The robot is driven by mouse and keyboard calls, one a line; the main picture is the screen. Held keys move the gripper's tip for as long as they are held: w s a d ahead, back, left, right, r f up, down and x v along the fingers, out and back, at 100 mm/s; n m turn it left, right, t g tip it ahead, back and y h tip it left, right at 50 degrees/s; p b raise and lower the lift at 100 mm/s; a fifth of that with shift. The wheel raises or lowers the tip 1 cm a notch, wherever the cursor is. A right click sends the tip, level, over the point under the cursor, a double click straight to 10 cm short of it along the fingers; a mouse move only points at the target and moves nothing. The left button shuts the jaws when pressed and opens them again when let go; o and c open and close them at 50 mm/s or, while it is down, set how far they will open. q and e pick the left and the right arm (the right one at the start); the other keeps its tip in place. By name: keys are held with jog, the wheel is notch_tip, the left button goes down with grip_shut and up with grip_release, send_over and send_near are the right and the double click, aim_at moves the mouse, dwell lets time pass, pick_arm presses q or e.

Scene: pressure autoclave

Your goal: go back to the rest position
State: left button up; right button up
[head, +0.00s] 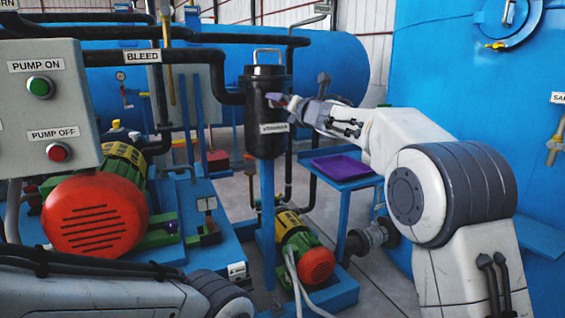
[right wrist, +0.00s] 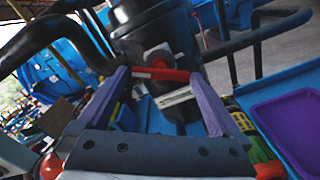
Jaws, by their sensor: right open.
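My right gripper (head: 278,101) reaches in from the right in the head view, its tips at the front of the black cylindrical vessel (head: 266,85). In the right wrist view its two fingers (right wrist: 158,76) stand wide apart, with the black vessel (right wrist: 150,27) beyond them. A red bar-shaped handle (right wrist: 161,73) on the vessel's front shows between the fingers; I cannot tell whether either finger touches it. A white label plate (right wrist: 174,97) shows just below the handle. Part of my left arm lies along the bottom left of the head view; its gripper is out of frame.
A grey control box (head: 58,108) and a red-ended pump motor (head: 95,215) stand at left. A purple tray (head: 341,167) lies on a blue stand beneath my right arm. A large blue tank (head: 450,75) stands at right. Black pipes run into the vessel.

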jog(key=b+v, duration=0.2)
jog(key=v, duration=0.6)
jog(key=p+x, duration=0.1)
jog(key=x, duration=0.2)
jog(key=p+x, duration=0.2)
jog(key=x, duration=0.1)
jog(key=p+x, duration=0.1)
jog(key=x, duration=0.3)
jog(key=shift+w+r, duration=0.1)
jog(key=shift+r, duration=0.15)
jog(key=shift+w+a+m+p, duration=0.15)
jog(key=shift+w+m+p, duration=0.1)
jog(key=shift+m+p, duration=0.3)
jog(key=m+p, duration=0.2)
jog(key=m, duration=0.1)
jog(key=m+p, duration=0.2)
jog(key=m, duration=0.2)
jog(key=m+p, duration=0.2)
jog(key=m, duration=0.2)
jog(key=shift+s+r, duration=0.15)
jog(key=shift+r, duration=0.1)
jog(key=m+p, duration=1)
jog(key=shift+r+m, duration=0.1)
jog(key=shift+m, duration=0.15)
jog(key=shift+m+p, duration=0.8)
jog(key=shift+p, duration=0.05)
jog(key=shift+f, duration=0.25)
